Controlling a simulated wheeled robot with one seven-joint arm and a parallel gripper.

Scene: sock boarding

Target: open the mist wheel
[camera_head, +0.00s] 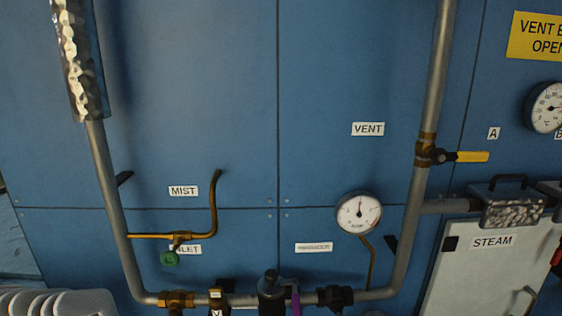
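A small green wheel (170,258) sits under a brass valve (180,238) on a thin brass line, left of centre in the head view. The line branches from the grey pipe on the left and bends up to the right in a hook. A white MIST label (183,191) is on the blue panel above the valve. An INLET label (187,249) is partly covered by the valve. I cannot tell from the wheel's look whether the valve is open or closed. My gripper is not in view.
Grey pipe (110,190) runs down the left and along the bottom, with brass and dark fittings. A dial gauge (359,213) and a yellow-handled valve (472,157) are at right. A STEAM box (470,275) stands lower right. Pale rounded shapes (50,303) fill the lower left corner.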

